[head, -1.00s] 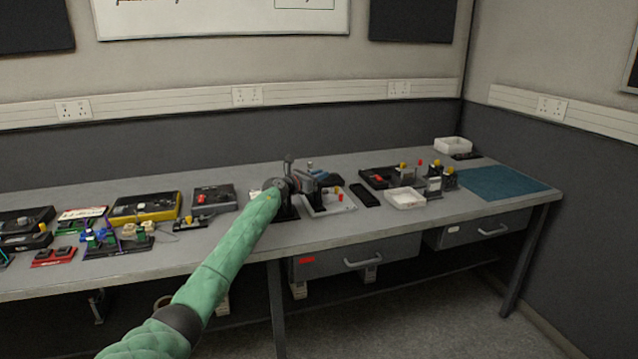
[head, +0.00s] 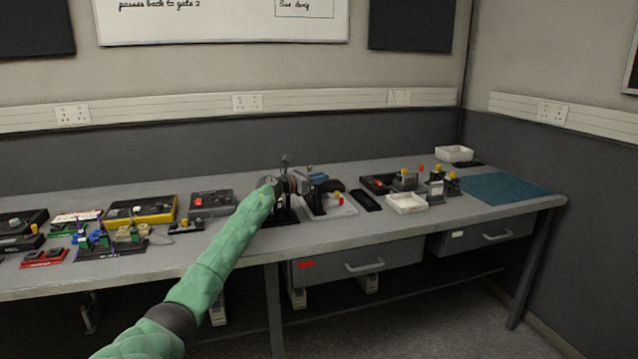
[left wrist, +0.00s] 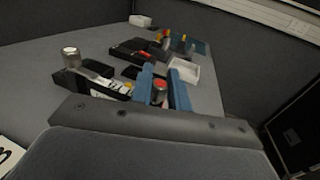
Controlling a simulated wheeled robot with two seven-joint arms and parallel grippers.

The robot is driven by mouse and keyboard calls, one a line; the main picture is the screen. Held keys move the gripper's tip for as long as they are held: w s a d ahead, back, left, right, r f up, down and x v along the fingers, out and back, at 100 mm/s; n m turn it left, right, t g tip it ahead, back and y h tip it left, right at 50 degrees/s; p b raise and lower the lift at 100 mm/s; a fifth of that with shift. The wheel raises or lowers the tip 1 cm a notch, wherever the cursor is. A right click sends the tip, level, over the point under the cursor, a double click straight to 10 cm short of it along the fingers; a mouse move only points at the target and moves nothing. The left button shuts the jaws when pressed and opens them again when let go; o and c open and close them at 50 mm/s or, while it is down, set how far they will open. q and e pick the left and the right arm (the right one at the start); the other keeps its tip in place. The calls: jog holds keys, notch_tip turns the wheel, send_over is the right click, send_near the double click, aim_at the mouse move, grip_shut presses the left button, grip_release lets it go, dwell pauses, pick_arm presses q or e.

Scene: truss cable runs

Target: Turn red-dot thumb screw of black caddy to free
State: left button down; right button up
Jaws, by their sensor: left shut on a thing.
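My left gripper (head: 318,176) reaches over the middle of the bench, its arm coming in from the lower left. In the left wrist view, its two blue fingers (left wrist: 163,92) stand on either side of a small upright thumb screw with a red dot on top (left wrist: 160,86), and are shut on it. The black caddy under the screw is mostly hidden by the fingers and the gripper body, so its outline cannot be told. In the head view the hand hides the screw. My right gripper is not in view.
A black block with a metal knob (left wrist: 72,56) stands close by on the left in the wrist view. A white open tray (head: 407,203), a black tray (head: 376,184) and a teal mat (head: 507,187) lie to the right. Several small fixtures crowd the bench's left. The front strip is clear.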

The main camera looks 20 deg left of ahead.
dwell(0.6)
pick_arm(q)
jog(key=c, duration=1.4)
grip_release()
jog(key=shift+o, duration=0.2)
jog(key=shift+r, duration=0.1)
jog(key=shift+r, duration=0.25)
jog(key=r, duration=0.3)
jog(key=shift+d+r, duration=0.25)
jog(key=shift+r, duration=0.1)
jog(key=s+d+r, duration=0.3)
jog(key=d+r, duration=0.3)
jog(key=d, duration=0.4)
jog(key=shift+d+r, duration=0.25)
jog(key=shift+d, duration=0.1)
jog(key=shift+o, duration=0.2)
